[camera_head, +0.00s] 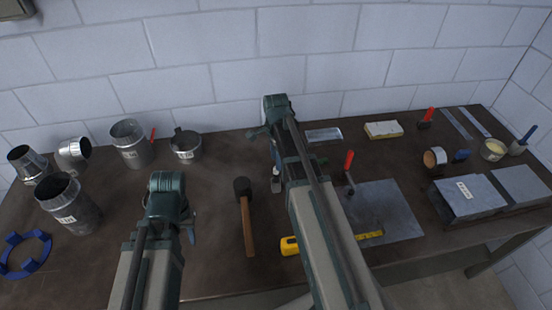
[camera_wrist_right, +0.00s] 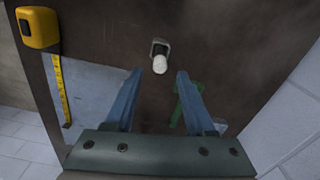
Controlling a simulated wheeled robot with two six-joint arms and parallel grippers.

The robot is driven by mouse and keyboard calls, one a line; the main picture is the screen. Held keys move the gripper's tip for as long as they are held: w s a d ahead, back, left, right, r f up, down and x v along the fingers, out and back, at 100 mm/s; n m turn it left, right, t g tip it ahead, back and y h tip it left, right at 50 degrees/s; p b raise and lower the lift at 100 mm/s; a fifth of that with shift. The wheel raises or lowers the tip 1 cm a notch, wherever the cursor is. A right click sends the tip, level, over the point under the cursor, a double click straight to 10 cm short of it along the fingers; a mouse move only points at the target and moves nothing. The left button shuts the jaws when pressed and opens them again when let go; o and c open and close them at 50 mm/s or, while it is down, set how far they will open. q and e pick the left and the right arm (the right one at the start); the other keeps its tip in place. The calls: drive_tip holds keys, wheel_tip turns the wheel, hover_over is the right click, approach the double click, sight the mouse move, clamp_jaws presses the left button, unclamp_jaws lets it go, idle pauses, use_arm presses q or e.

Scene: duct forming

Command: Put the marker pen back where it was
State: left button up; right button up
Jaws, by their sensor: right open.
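A small pale cylinder with a rounded white end (camera_wrist_right: 160,64) sits in or against a dark grey bracket on the table. It may be the marker pen, but I cannot tell for sure. It also shows beside my right arm in the head view (camera_head: 276,183). My right gripper (camera_wrist_right: 153,75) is open, its two blue fingers apart, with the white end just beyond the fingertips and nothing between them. In the head view my left gripper (camera_head: 190,232) is over the left front of the table; its jaws are too unclear to judge.
A black-headed mallet (camera_head: 247,215) lies between my arms. The yellow tape measure (camera_head: 290,246) and metal sheet (camera_head: 385,208) lie right of it. A green tool (camera_wrist_right: 188,108) is partly behind my right finger. Metal duct pieces (camera_head: 72,205) stand at left.

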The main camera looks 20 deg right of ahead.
wheel_tip(320, 180, up, 6)
drive_tip(key=p, duration=0.5)
use_arm(q)
wheel_tip(320, 180, up, 6)
drive_tip(key=shift+f, duration=0.15)
use_arm(e)
drive_tip(key=s+a+n, duration=0.8)
drive_tip(key=a+n, duration=0.3)
drive_tip(key=s+a+n+h, duration=0.1)
drive_tip(key=s+a+n, duration=0.7)
drive_tip(key=a+n, duration=0.3)
drive_tip(key=shift+s+a+n, duration=0.2)
drive_tip(key=shift+a+n, duration=0.15)
drive_tip(key=shift+n, duration=0.15)
drive_tip(key=shift+f, duration=0.15)
